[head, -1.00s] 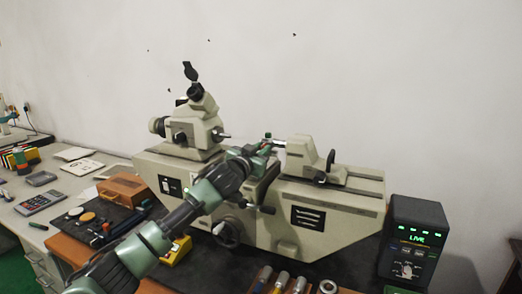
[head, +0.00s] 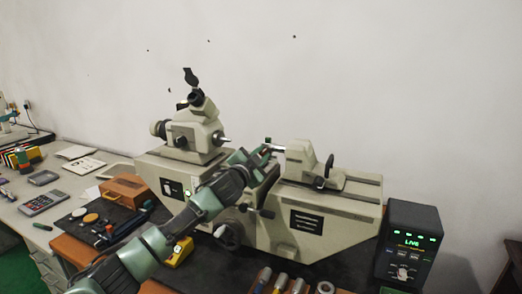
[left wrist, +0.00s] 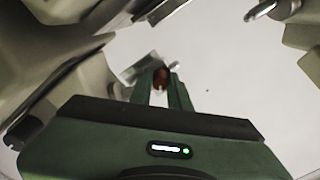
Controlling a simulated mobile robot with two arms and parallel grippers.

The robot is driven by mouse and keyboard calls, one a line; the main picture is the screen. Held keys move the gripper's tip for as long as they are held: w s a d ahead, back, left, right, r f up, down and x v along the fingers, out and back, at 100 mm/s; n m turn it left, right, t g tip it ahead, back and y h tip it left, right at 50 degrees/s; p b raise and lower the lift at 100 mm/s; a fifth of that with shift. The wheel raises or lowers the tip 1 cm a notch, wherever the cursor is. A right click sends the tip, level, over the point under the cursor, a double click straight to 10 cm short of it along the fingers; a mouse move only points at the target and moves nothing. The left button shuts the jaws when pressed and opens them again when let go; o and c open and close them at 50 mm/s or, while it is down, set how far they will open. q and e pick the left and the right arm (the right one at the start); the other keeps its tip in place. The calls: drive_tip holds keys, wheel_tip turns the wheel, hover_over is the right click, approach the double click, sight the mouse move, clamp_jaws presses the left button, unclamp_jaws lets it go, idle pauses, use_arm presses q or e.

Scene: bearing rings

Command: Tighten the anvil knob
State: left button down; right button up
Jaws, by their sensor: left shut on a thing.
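My left gripper (head: 262,153) reaches over the middle of the beige measuring machine (head: 310,198), between its headstock and tailstock. In the left wrist view its fingers (left wrist: 163,92) are shut on a small reddish-brown piece (left wrist: 160,77). A pale metal plate or block shows beside the fingertips. The tailstock (head: 300,158) has a silver spindle pointing at the gripper and a dark knob (head: 319,183) low on its side. I cannot tell which part is the anvil knob. My right gripper is not in view.
A black control box (head: 410,245) with a green display stands at the right. A dark crank handle (head: 229,235) sits at the machine's front. Several cylinders and a ring (head: 325,288) lie in front. A wooden box (head: 123,190) stands at the left.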

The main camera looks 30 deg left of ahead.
use_arm(q)
drive_tip(key=m+p, duration=0.3)
drive_tip(key=m, duration=0.3)
drive_tip(key=shift+m, duration=0.3)
drive_tip(key=m+p, duration=0.2)
drive_tip(key=m, duration=0.2)
drive_tip(key=shift+f+m, duration=0.1)
drive_tip(key=shift+m, duration=0.3)
drive_tip(key=shift+f, duration=0.1)
drive_tip(key=c, duration=1.4)
unclamp_jaws()
drive_tip(key=shift+o, duration=0.3)
drive_tip(key=shift+s, duration=0.1)
